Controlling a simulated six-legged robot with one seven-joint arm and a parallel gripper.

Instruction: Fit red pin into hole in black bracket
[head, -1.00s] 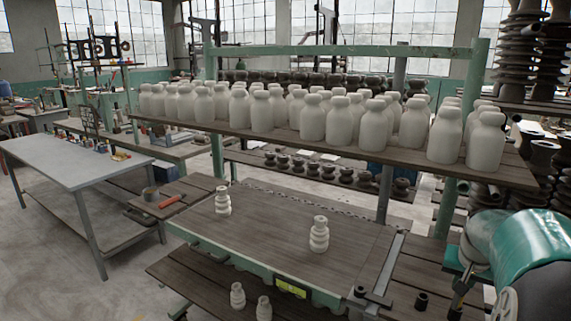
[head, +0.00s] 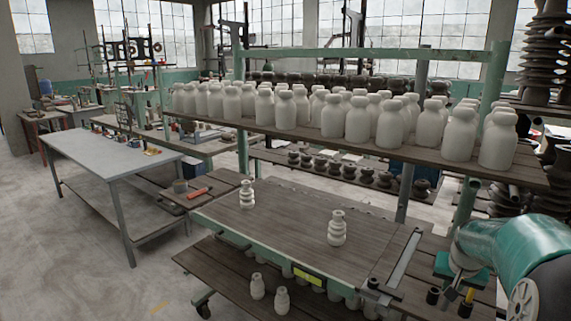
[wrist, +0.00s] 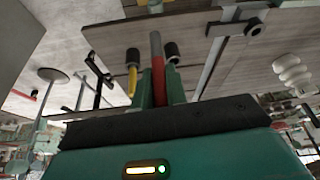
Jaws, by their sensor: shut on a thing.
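A red pin (wrist: 157,58) stands out between the green fingers of my gripper (wrist: 160,80) in the wrist view. In the head view the black bracket (head: 381,289) sits at the table's front right corner, left of my arm. The pin cannot be made out in the head view.
Black cylinders (head: 432,296) and a yellow item (head: 468,297) stand close to my gripper. White ribbed pieces (head: 337,228) stand on the wooden table (head: 285,232). A shelf (head: 350,150) full of pale bottles hangs above it. Open floor (head: 80,270) lies at left.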

